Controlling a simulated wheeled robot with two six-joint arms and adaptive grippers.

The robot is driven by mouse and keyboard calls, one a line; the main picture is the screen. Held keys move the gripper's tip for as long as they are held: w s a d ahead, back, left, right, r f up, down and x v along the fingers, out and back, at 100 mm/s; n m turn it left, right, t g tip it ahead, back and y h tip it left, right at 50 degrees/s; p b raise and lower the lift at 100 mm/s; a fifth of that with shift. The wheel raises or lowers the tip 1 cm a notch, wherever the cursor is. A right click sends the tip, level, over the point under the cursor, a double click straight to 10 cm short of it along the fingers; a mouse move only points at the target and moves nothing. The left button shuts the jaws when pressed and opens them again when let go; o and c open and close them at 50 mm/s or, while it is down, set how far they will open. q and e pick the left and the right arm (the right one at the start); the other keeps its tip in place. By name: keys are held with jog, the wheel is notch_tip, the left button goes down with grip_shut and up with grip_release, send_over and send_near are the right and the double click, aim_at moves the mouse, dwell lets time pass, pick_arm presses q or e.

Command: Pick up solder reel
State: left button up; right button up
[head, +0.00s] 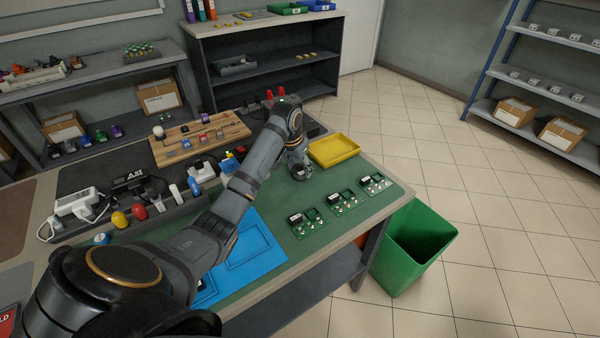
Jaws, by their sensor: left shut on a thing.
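My left arm reaches from the lower left across the workbench. Its gripper (299,170) is over the green mat, just left of the yellow tray, shut on a small dark round thing that appears to be the solder reel. The fingers and arm hide most of it, and I cannot tell whether it touches the mat. My right gripper is not in view.
The yellow tray (334,150) sits at the bench's far right corner. Several green circuit boards (342,202) lie along the right edge of the green mat. A blue mat (250,247) lies left of them. A green bin (414,247) stands on the floor at the right.

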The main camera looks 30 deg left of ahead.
aim_at(299, 171)
pick_arm(q)
jog(key=c, duration=0.3)
jog(key=shift+r, duration=0.25)
jog(key=v, duration=0.3)
jog(key=shift+w+d+r, duration=0.1)
jog(key=shift+d+r, duration=0.1)
jog(key=shift+r, duration=0.25)
jog(key=s+d+r+p, duration=0.7)
jog(key=s+r+p, duration=0.1)
jog(key=s, duration=0.3)
jog(key=shift+r+p, duration=0.4)
jog(key=shift+p, duration=0.25)
jog(key=shift+s+d, duration=0.1)
